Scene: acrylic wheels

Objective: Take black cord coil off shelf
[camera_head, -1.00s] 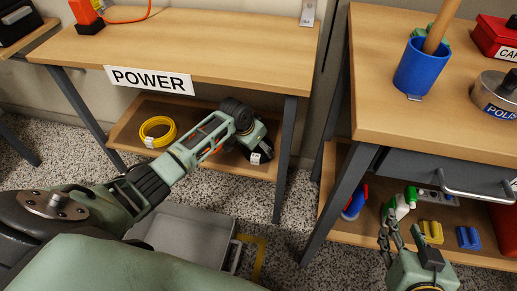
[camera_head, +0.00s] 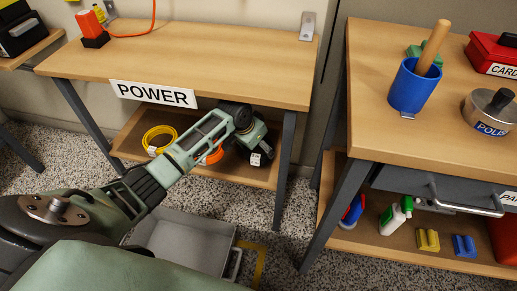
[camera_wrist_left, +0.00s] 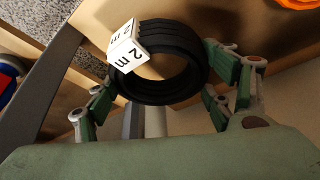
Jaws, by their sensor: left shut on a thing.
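The black cord coil (camera_wrist_left: 180,40) with a white "2 m" tag shows large in the left wrist view, between my left gripper's (camera_wrist_left: 158,92) green fingers. In the head view the coil (camera_head: 265,150) is mostly hidden behind my left gripper (camera_head: 255,145), at the right end of the lower shelf (camera_head: 192,168) under the POWER table. Its white tag shows there. My left gripper is shut on the coil. I cannot tell whether the coil still touches the shelf. My right gripper is out of view.
A yellow coil (camera_head: 160,137) and an orange coil (camera_head: 212,156) lie on the same shelf. The POWER tabletop (camera_head: 200,62) is close above, with a table leg (camera_head: 284,170) at the right. A grey bin (camera_head: 185,240) stands on the floor in front.

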